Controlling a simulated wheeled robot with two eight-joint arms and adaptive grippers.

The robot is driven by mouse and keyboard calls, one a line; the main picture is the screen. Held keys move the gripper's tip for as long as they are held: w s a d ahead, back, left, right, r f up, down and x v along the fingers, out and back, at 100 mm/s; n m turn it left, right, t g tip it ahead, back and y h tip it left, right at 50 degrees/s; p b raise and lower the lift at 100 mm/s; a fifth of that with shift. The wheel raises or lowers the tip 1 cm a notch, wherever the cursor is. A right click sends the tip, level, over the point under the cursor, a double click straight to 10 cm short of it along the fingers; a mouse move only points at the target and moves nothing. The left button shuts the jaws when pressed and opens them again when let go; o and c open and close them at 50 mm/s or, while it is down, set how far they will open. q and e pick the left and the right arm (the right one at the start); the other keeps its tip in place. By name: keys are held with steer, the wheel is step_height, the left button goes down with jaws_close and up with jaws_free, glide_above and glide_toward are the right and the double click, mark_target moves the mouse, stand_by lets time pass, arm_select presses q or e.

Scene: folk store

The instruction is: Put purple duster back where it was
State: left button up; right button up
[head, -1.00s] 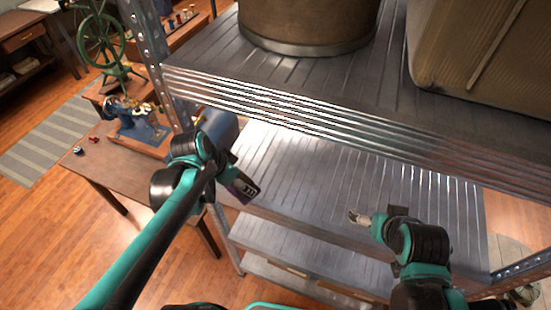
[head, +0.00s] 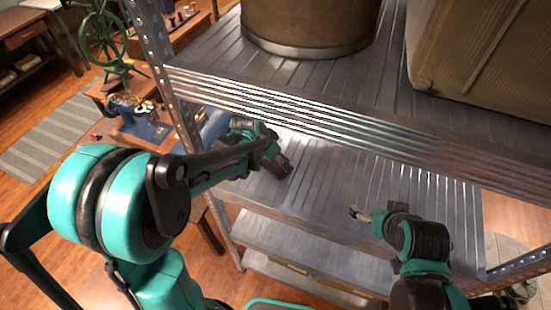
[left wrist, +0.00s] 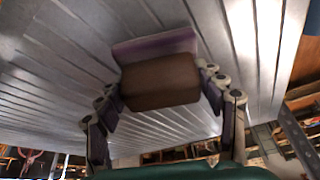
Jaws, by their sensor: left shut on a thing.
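The purple duster (left wrist: 155,46) has a brown block body with a purple edge. It sits between the fingers of my left gripper (left wrist: 160,86), which is shut on it. In the head view, my left gripper (head: 278,166) is at the left part of the middle metal shelf (head: 335,185), below the upper shelf. The duster is mostly hidden by the gripper there, and I cannot tell if it touches the shelf. My right gripper (head: 358,213) is over the right part of the same shelf, small and partly hidden by its arm, with nothing visible in it.
The upper shelf (head: 310,120) overhangs the middle one and holds a round brown container (head: 305,22) and a large tan case (head: 480,55). A perforated post (head: 160,60) stands at the left. A wooden table with a sewing machine (head: 135,115) is beyond it. The middle shelf looks bare.

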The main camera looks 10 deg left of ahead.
arm_select(q)
steer(key=shift+s, duration=0.1)
steer(key=o, duration=1.1)
steer(key=shift+f, duration=0.15)
steer(key=o, duration=0.4)
steer(key=shift+o, duration=0.2)
